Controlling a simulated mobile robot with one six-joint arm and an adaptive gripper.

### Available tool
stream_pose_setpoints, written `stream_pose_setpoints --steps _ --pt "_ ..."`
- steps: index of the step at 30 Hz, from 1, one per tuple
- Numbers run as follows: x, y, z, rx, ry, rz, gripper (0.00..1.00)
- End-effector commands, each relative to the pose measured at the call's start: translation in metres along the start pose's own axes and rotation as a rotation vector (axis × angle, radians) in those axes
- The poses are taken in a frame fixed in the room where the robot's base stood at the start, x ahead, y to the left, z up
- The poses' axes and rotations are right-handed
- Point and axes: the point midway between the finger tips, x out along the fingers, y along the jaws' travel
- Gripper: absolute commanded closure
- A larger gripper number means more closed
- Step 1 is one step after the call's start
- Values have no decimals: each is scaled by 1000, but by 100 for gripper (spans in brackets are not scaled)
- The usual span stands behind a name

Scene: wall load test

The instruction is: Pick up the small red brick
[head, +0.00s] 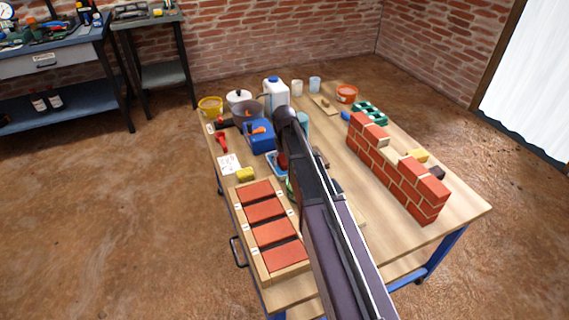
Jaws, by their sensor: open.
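Several red bricks lie in a wooden rack at the front left of the table, including one at the back (255,191) and one at the front (284,257). They look alike in size, and I cannot tell which brick is the small one. A red brick wall (395,175) with a stepped top stands on the right side of the table. A small red thing (283,160) shows in a blue tray (271,161), partly hidden by my arm. My arm reaches over the middle of the table and hides what is beneath it. My gripper is not visible.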

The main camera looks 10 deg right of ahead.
Motion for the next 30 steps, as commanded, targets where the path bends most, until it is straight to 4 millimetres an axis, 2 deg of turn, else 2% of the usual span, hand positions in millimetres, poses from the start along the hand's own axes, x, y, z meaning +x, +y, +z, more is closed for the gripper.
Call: stream_pose_setpoints --steps 12,13,18,21,30 --pt "0 0 0 0 0 0 11" --pt "0 0 0 0 0 0 14" --pt "0 0 0 0 0 0 65" --pt "0 0 0 0 0 0 90" --pt "-1 0 0 0 0 0 90"
